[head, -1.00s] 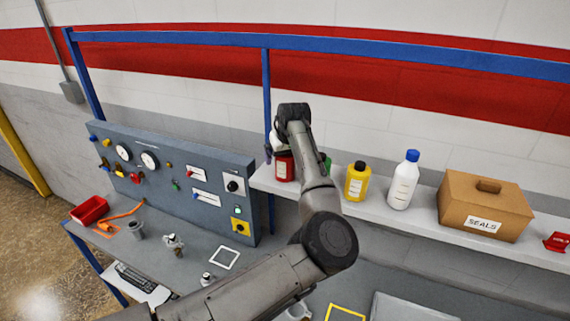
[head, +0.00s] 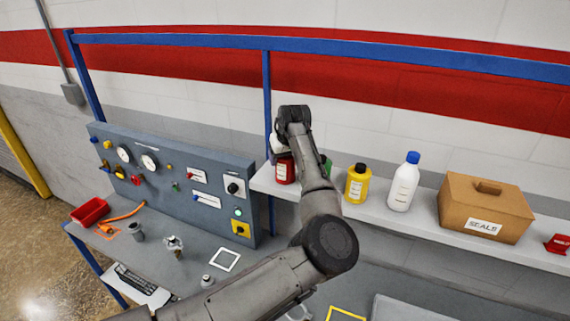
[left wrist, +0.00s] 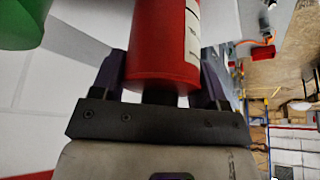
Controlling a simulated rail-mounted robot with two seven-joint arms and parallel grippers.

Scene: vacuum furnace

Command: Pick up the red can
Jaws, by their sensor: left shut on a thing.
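The red can (head: 284,168) with a white label is at the left end of the shelf in the head view, partly hidden by my left arm. In the left wrist view the red can (left wrist: 162,50) stands between the two dark fingers of my left gripper (left wrist: 165,85), which is shut on it. In the head view the gripper (head: 276,150) is mostly hidden behind my wrist. Whether the can touches the shelf cannot be told. My right gripper is not in view.
A green container (head: 326,164) is close right of the red can, partly behind my arm; it also shows in the left wrist view (left wrist: 22,22). A yellow bottle (head: 357,184), a white bottle (head: 403,182) and a seals box (head: 484,207) stand along the shelf (head: 425,222).

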